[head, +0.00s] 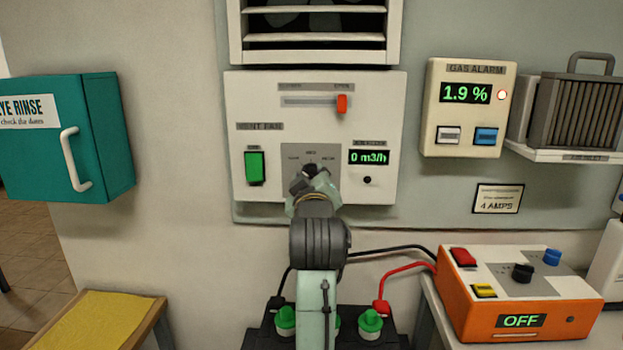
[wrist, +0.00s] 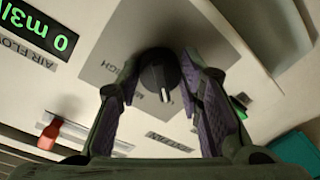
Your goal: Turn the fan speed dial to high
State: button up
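The fan speed dial (wrist: 158,72) is a round black knob on a grey plate (wrist: 108,77) of the white vent fan panel (head: 220,130). My gripper (wrist: 160,68) is open, with one finger on each side of the dial. I cannot tell whether the fingers touch it. In the head view my gripper (head: 313,180) covers the dial. The air flow display (head: 369,157) reads 0 m3/h.
A green switch (head: 255,167) is left of the dial, and a red slider handle (head: 342,103) is above right. A teal eye rinse cabinet (head: 105,135) hangs at left. The gas alarm (head: 468,108) and an orange box (head: 520,290) are at right. Cables run below my arm.

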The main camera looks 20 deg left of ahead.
jog(key=c, duration=0.6)
jog(key=shift+a+f+m+t+h+b, duration=0.2)
jog(key=shift+m+b, duration=0.45)
jog(key=shift+m, duration=2.9)
jog(key=shift+d+r+m+t+h+b, duration=0.25)
jog(key=shift+m+b, duration=0.4)
jog(key=shift+m, duration=2.85)
jog(key=shift+a+f+m+t+h+b, duration=0.25)
jog(key=shift+m+b, duration=0.4)
jog(key=shift+m, duration=2.9)
jog(key=shift+r, duration=0.1)
jog(key=o, duration=1.2)
